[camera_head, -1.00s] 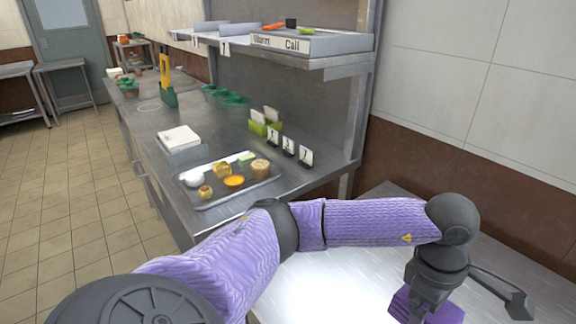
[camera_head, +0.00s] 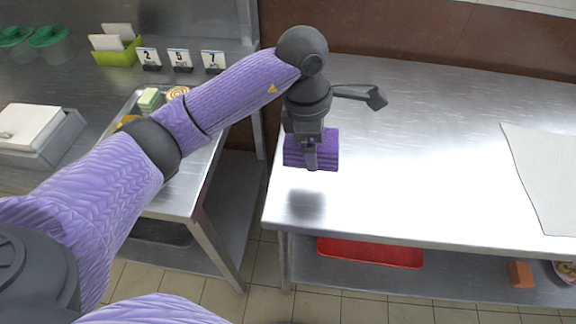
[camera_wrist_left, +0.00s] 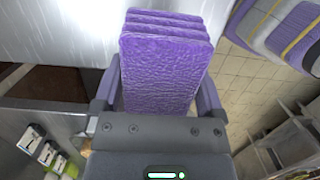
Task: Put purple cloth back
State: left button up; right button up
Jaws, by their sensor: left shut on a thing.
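My left gripper (camera_head: 311,160) is shut on a folded purple cloth (camera_head: 328,150). It holds the cloth in the air above the left end of a steel table, and a dark shadow lies on the tabletop below. In the left wrist view the folded cloth (camera_wrist_left: 165,75) sits between the two fingers of the gripper (camera_wrist_left: 162,95), with its stacked layers at the far end. My right gripper is not in view.
The steel table (camera_head: 400,200) is mostly bare, with a pale grey cloth or mat (camera_head: 550,175) at the right. A red tray (camera_head: 370,252) lies on its lower shelf. A gap separates it from the left counter, which holds number cards (camera_head: 180,60), a green holder (camera_head: 116,52) and a grey box (camera_head: 40,133).

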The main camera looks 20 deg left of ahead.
aim_at(314, 181)
pick_arm(q)
notch_tip(314, 181, down, 8)
jog(key=shift+d+f+b, duration=0.1)
jog(key=shift+d+b, duration=0.05)
jog(key=shift+b, duration=1.05)
jog(key=shift+w, duration=0.1)
jog(key=o, duration=1)
jog(key=shift+c, duration=0.2)
jog(key=shift+o, duration=0.2)
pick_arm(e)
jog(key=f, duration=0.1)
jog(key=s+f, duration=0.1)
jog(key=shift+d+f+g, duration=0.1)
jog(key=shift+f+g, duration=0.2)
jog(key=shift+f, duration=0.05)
